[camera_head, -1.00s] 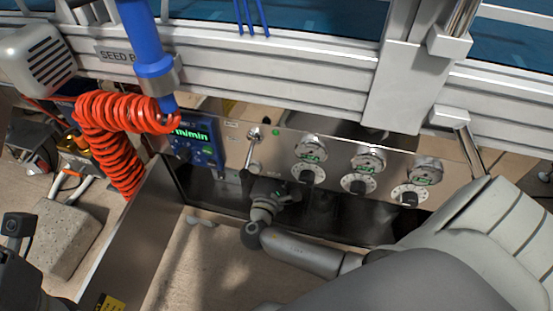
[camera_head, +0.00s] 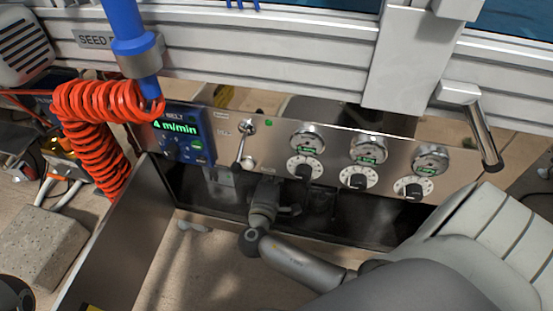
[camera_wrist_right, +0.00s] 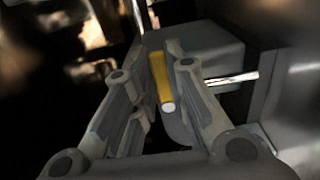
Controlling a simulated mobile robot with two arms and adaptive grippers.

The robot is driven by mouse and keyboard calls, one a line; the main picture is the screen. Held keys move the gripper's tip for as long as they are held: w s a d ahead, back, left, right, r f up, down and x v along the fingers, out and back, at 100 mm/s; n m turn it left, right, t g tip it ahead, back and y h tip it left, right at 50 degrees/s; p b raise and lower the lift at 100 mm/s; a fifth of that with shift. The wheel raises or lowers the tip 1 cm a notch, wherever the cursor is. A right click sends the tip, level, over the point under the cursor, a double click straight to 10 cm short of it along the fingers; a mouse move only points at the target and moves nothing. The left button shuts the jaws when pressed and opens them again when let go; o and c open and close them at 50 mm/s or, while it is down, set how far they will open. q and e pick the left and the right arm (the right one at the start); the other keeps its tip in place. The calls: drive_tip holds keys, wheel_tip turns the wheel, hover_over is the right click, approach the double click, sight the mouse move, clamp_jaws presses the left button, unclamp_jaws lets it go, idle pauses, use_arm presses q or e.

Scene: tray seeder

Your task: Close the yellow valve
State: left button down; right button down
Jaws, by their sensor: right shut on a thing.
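The yellow valve handle (camera_wrist_right: 160,78) shows in the right wrist view as a short yellow bar with a pale round end. It lies lengthwise between the fingers of my right gripper (camera_wrist_right: 158,58), which is shut on it. A grey block (camera_wrist_right: 215,55) and a thin metal rod (camera_wrist_right: 232,78) are just beside the fingers. In the head view my right wrist reaches in under the steel control panel (camera_head: 225,150); the fingers and the valve are hidden there.
The panel carries a toggle lever (camera_head: 243,143), several gauges and dials, and a blue belt display (camera_head: 182,132). A red coiled hose (camera_head: 95,135) hangs at left. A steel side plate (camera_head: 120,240) stands left of my right arm. Dark space lies below the panel.

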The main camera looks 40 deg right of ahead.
drive_tip(key=shift+f, duration=0.1)
idle(0.3)
drive_tip(key=c, duration=1.4)
unclamp_jaws()
drive_tip(key=shift+c, duration=0.2)
drive_tip(key=v, duration=1.2)
